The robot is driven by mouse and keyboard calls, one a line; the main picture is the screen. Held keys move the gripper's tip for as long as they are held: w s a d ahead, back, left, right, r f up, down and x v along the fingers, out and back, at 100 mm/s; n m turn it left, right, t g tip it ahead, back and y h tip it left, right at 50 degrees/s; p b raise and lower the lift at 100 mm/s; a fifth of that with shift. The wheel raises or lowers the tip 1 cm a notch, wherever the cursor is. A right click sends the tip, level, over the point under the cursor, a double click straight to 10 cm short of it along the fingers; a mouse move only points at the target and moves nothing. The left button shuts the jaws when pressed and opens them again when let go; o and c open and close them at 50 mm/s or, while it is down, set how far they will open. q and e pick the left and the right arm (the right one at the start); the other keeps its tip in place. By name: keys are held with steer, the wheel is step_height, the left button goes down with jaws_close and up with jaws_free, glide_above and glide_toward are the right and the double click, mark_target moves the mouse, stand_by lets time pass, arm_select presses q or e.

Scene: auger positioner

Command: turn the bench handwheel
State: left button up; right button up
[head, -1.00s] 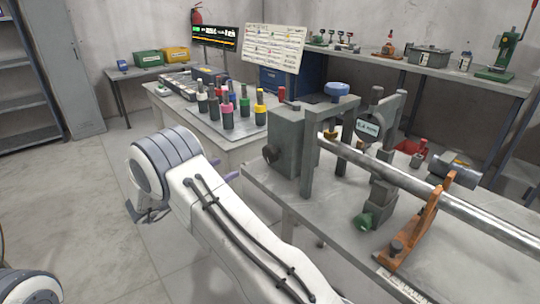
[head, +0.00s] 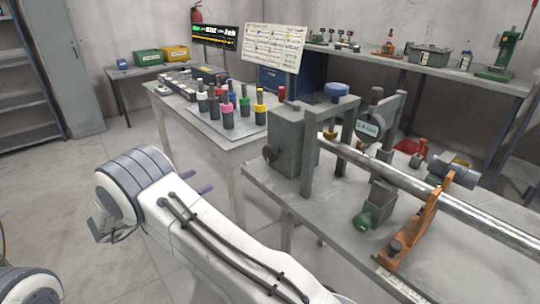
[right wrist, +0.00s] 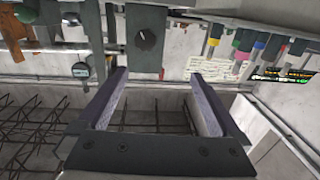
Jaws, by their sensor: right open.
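The workbench (head: 300,196) on the right carries a grey block (head: 290,130) with a dark round knob (head: 271,154) on its side. A blue round cap (head: 337,89) tops the grey frame beside it. I cannot tell which of these is the handwheel. My right gripper (head: 198,182) is open and empty, left of the bench and apart from the block; my arm hides part of it. In the right wrist view, its two purple fingers (right wrist: 158,100) are spread, with a dark knob (right wrist: 146,38) beyond them. My left gripper is not in view.
A long steel bar (head: 440,205) runs over the bench past a dial gauge (head: 367,130) and an orange stand (head: 415,225). A second table (head: 225,155) behind holds several colour-topped tools. The floor to the left is clear.

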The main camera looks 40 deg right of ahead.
steer(key=shift+s+a, duration=0.1)
steer(key=shift+a, duration=0.8)
steer(key=g+p, duration=0.1)
steer(key=p, duration=0.1)
glide_toward(267, 156)
steer(key=shift+m, duration=0.4)
steer(key=d, duration=0.9)
steer(key=shift+w, duration=0.3)
steer(key=shift+c, duration=0.3)
steer(key=c, duration=1.3)
steer(key=shift+o, duration=0.2)
steer(key=shift+f, duration=0.1)
steer(key=shift+b, duration=0.35)
